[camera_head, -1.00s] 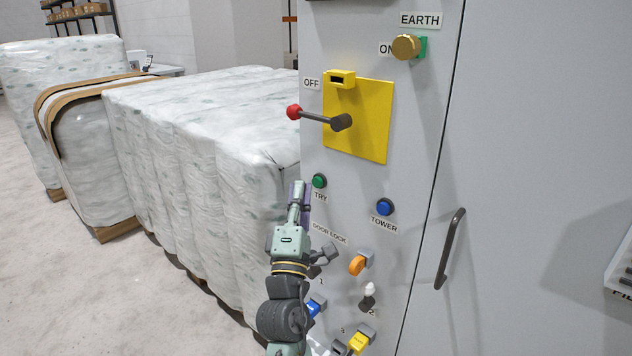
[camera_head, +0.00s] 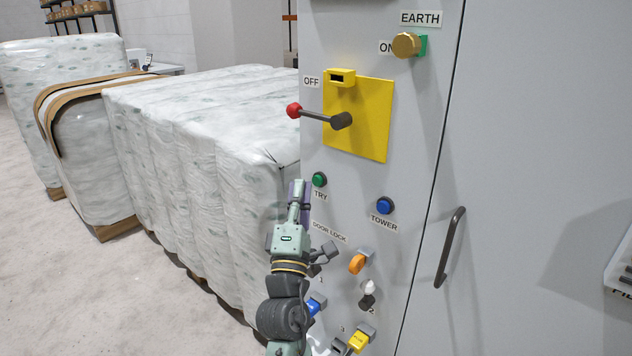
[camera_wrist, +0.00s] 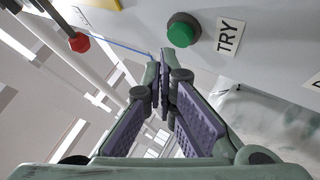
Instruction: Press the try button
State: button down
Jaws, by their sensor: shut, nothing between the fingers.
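The green TRY button (camera_head: 319,180) is a round knob in a dark collar on the grey cabinet face, with its TRY label (camera_head: 320,196) just below. In the wrist view the button (camera_wrist: 182,32) is above and slightly right of the fingertips, beside the TRY label (camera_wrist: 228,37). My gripper (camera_head: 299,187) is just left of the button in the head view, its fingers pointing up. In the wrist view my gripper (camera_wrist: 160,72) has its fingertips together with nothing between them. It appears apart from the button; the exact gap to the panel cannot be told.
A red-knobbed lever (camera_head: 318,117) on a yellow plate (camera_head: 372,105) is above the button. A blue TOWER button (camera_head: 385,206) is to the right. An orange knob (camera_head: 357,264) and lock keys are below. Wrapped bales (camera_head: 215,150) stand behind on the left.

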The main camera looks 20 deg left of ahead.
jog(key=shift+w, duration=0.15)
jog(key=shift+w+d, duration=0.15)
jog(key=shift+w, duration=0.1)
jog(key=shift+w+d, duration=0.15)
jog(key=shift+w, duration=0.3)
dwell(0.9)
jog(key=shift+s, duration=0.1)
jog(key=shift+s+a, duration=0.25)
jog(key=shift+s, duration=0.5)
jog(key=s, duration=0.1)
jog(key=s+a+b, duration=0.1)
jog(key=s, duration=0.2)
jog(key=shift+s+a, duration=0.35)
jog(key=shift+a, duration=0.05)
dwell(0.7)
